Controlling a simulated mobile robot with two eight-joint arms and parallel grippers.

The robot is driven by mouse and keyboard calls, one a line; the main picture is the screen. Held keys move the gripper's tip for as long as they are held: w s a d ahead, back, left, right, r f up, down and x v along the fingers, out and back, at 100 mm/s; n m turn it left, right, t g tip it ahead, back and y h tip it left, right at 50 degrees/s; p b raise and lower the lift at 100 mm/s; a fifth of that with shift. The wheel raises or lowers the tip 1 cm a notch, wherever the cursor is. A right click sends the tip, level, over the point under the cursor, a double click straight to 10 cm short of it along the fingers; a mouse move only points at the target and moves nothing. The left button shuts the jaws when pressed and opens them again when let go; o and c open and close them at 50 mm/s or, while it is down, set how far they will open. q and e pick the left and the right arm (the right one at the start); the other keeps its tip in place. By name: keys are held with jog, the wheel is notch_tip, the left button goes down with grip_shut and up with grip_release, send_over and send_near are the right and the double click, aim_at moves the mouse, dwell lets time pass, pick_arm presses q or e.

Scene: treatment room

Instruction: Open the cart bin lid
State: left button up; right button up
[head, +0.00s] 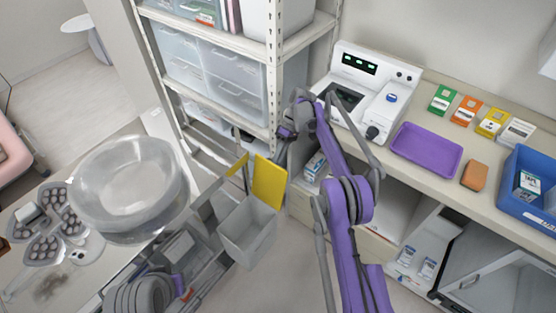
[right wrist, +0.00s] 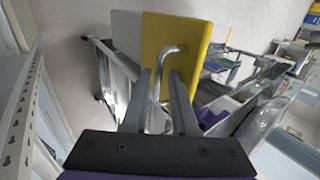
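The yellow bin lid (head: 268,181) stands upright at the back edge of a grey open-topped bin (head: 250,232) on the cart, leaving the bin's inside visible. In the right wrist view the yellow lid (right wrist: 175,50) fills the upper middle, with a bent metal bar (right wrist: 162,65) in front of it. My right gripper (right wrist: 164,85) points at this lid. Its two grey fingers are apart, one on each side of the bar, with gaps showing. In the head view its fingertips are not clear by the shelf post. My left gripper is not seen.
A shelf rack (head: 220,75) with clear drawers stands close to my right wrist. The counter at right holds a white device (head: 365,85), a purple tray (head: 427,150) and a blue bin (head: 535,190). A large round clear basin (head: 130,185) sits at left.

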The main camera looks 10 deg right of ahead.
jog(key=shift+o, duration=0.7)
jog(key=shift+r, duration=0.1)
jog(key=shift+w+r, duration=0.1)
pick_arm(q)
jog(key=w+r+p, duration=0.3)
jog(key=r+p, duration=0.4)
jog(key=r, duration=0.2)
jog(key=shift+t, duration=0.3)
pick_arm(e)
jog(key=v, duration=1)
jog(key=shift+d+r, duration=0.2)
jog(key=shift+r, duration=0.05)
